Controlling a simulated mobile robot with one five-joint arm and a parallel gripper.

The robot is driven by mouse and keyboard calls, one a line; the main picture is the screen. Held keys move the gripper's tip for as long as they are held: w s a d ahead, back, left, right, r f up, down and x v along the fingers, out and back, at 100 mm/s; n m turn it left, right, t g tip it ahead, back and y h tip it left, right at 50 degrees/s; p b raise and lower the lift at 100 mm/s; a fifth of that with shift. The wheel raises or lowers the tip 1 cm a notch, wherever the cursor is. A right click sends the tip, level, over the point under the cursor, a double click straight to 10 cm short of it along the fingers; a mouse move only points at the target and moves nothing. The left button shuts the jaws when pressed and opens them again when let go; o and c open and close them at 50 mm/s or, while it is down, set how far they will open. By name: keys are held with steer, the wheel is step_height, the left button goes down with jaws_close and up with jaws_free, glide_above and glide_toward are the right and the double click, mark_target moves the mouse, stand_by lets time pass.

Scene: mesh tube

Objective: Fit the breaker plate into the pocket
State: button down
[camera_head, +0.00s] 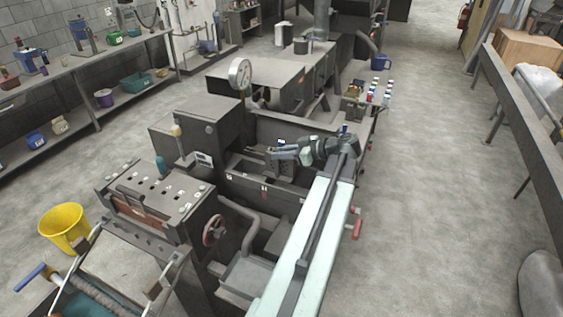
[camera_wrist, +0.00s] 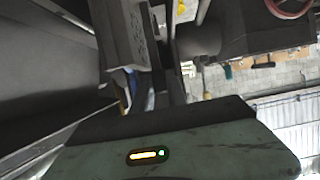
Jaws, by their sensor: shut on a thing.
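My gripper (camera_head: 279,152) reaches left over the dark trough-like opening of the machine (camera_head: 265,186). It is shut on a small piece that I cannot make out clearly. In the wrist view, the gripper's grey-green body (camera_wrist: 190,145) with a lit yellow indicator fills the bottom. A grey block (camera_wrist: 122,38) with a speckled edge stands above it, at upper left of centre. I cannot tell whether this block is the breaker plate or part of the gripper or machine. The pocket cannot be picked out; the gripper and dark machine walls hide that area.
A round gauge (camera_head: 240,73) stands up behind the opening. A dark box-shaped housing (camera_head: 209,127) is left of it. A red handwheel (camera_head: 213,230) sticks out nearer the front. A yellow bucket (camera_head: 64,228) is at the left.

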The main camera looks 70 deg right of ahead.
steer(key=w, duration=1.3)
step_height(320, 180, down, 7)
steer(key=b, duration=0.7)
steer(key=c, duration=1.7)
jaws_free()
steer(key=shift+d+f, duration=0.1)
steer(key=shift+f, duration=0.05)
steer(key=o, duration=0.4)
steer(key=shift+s, duration=0.1)
